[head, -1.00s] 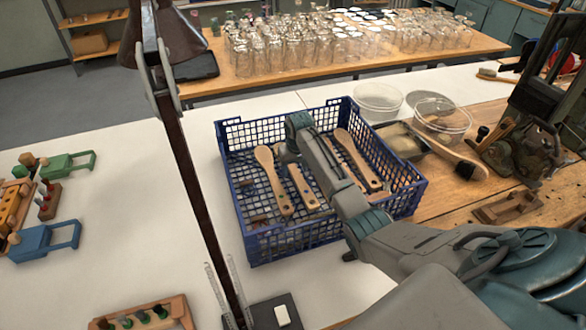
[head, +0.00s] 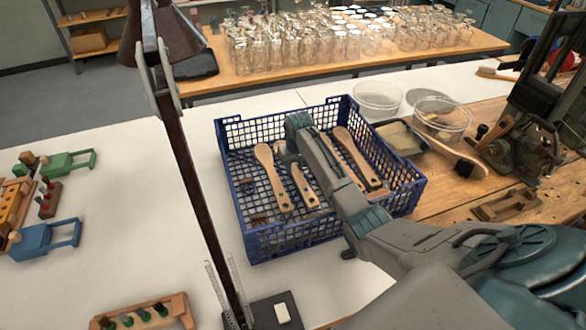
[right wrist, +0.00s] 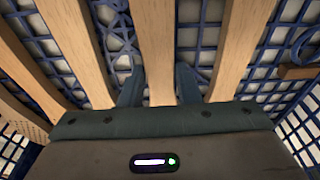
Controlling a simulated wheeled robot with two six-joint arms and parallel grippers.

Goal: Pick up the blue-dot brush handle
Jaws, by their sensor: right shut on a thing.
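A blue mesh crate (head: 292,236) holds several pale wooden brush handles. My right gripper (head: 288,152) reaches down into it. In the right wrist view the gripper (right wrist: 160,88) is shut on a wooden handle (right wrist: 152,45), one finger on each side. This appears to be the middle handle (head: 304,187) in the head view, its lower end showing below the gripper. A small dark dot shows near that end; its colour is hard to tell. A spoon-shaped handle (head: 270,176) lies to its left and another handle (head: 350,150) to its right. My left gripper is out of view.
A dark lamp post (head: 200,205) stands left of the crate. Clear round containers (head: 442,114) and a brush (head: 455,155) lie to its right. Wooden racks (head: 150,318) and coloured holders (head: 45,238) stand on the white table, which has free room left of the crate.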

